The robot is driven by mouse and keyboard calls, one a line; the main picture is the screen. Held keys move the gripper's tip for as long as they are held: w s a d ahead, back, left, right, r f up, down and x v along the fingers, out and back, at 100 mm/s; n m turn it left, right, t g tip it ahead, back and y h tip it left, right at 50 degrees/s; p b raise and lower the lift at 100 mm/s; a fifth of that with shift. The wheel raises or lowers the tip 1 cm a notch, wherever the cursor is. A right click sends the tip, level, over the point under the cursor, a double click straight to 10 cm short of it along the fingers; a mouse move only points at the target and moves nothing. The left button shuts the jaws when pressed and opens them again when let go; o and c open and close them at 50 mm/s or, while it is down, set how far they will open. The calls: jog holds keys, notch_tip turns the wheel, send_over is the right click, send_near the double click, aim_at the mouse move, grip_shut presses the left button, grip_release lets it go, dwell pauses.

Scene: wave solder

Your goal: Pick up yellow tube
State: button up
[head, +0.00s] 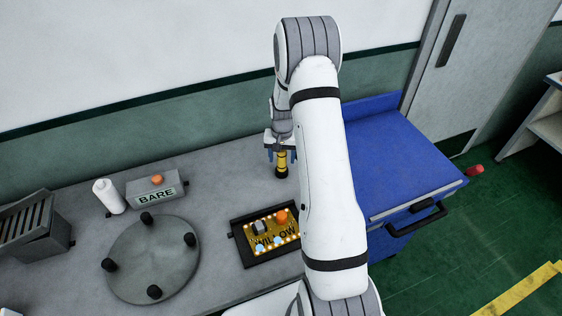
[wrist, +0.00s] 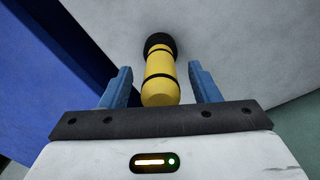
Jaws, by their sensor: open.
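The yellow tube (head: 282,162) stands upright on the grey bench near its right end, with black bands and a black base. My gripper (head: 276,155) is at its upper part, coming from above and behind. In the wrist view the tube (wrist: 160,85) lies between the two blue fingers of my gripper (wrist: 160,88). The fingers are apart, with a visible gap on each side of the tube. The tube's black end (wrist: 160,41) points away from the wrist camera.
A black tray (head: 240,246) with a yellow board (head: 268,236) lies in front of the tube. A blue cart (head: 395,150) stands right of the bench. A round grey plate with black knobs (head: 153,262), a white bottle (head: 108,196) and a box marked BARE (head: 150,193) are left.

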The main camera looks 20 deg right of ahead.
jog(key=shift+f, duration=0.85)
jog(key=shift+c, duration=0.2)
grip_shut()
